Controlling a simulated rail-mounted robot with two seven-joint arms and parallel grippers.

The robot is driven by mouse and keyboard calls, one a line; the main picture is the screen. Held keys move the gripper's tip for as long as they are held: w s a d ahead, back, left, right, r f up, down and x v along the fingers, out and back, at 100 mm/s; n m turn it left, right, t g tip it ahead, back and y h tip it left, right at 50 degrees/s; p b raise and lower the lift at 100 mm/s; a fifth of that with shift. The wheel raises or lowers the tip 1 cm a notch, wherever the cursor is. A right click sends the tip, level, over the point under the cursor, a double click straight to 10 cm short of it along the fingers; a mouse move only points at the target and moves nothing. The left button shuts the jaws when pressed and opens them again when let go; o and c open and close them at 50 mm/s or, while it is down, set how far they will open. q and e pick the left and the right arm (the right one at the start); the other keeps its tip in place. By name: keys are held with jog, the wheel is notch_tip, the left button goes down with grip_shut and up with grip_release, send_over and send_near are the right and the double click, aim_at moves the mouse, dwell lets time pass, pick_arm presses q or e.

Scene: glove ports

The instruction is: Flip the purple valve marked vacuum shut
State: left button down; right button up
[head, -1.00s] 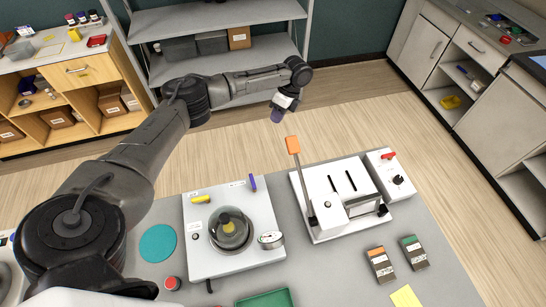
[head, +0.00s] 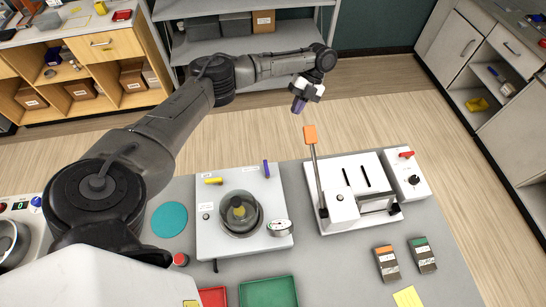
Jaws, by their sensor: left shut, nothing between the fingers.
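The purple valve (head: 266,169) is a small lever at the back right of a white panel box (head: 213,245) on the grey bench. Its handle points away from me, towards the box's back edge. A small label beside it is too small to read. My right gripper is not in view.
To the right stands a white device (head: 352,200) with a tall orange-tipped lever (head: 310,135). A teal disc (head: 169,219) lies left of the box.

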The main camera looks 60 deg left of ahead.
pick_arm(q)
jog(key=p, duration=0.1)
send_over(273, 163)
jog(key=w, duration=0.1)
notch_tip(273, 163, down, 14)
jog(key=shift+s+f+p, duration=0.2)
jog(key=shift+s+f, duration=0.1)
jog(key=shift+f, duration=0.2)
jog(key=shift+s+f+p, duration=0.15)
jog(key=shift+s+f, duration=0.1)
jog(key=shift+f, duration=0.25)
